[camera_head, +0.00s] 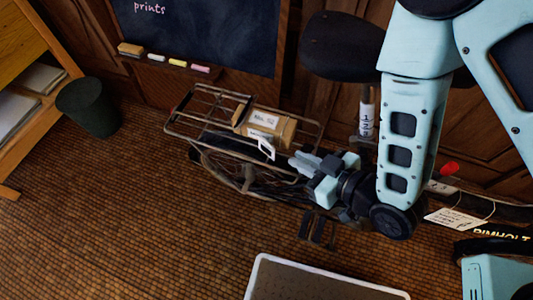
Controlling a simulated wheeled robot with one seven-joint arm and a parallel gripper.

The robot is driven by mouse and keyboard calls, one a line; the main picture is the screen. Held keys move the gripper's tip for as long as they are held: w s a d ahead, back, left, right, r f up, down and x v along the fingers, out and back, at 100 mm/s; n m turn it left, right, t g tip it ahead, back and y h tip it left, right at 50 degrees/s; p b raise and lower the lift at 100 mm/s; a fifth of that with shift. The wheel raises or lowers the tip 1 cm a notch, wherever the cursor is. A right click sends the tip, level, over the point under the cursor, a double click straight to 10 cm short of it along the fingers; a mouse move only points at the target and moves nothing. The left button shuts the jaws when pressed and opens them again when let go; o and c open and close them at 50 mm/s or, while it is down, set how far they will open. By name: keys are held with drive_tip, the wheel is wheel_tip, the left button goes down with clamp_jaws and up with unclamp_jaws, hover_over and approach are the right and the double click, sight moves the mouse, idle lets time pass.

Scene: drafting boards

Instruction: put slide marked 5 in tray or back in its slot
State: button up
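My gripper (296,162) reaches in from the right over the rear rack (185,131) of a bicycle. Its fingertips point left, and whether they are parted is too small to tell. A small white, slide-like frame (266,148) is tilted just beyond the fingertips, in front of a cardboard box; I cannot tell whether the fingers hold it. No number is readable on it. The box (283,134) with white labels sits on the rack, and its inside and slots cannot be made out.
The bicycle's black saddle (340,46) and a tagged frame marked "RIMHOLT" (500,235) are close to my arm. A dark bin (88,107) and wooden shelves (22,50) stand left. A chalkboard (210,32) with a chalk ledge is behind. Brown tiled floor is open at lower left.

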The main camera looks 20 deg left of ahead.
sight(269, 144)
drive_tip(key=shift+f+b+x, duration=0.25)
drive_tip(key=shift+b+x, duration=1.65)
drive_tip(key=shift+b, duration=1.4)
drive_tip(key=shift+b+x, duration=0.6)
drive_tip(key=shift+x, duration=0.6)
drive_tip(key=x, duration=0.5)
drive_tip(key=shift+r+b, duration=0.3)
drive_tip(key=shift+b, duration=0.05)
clamp_jaws()
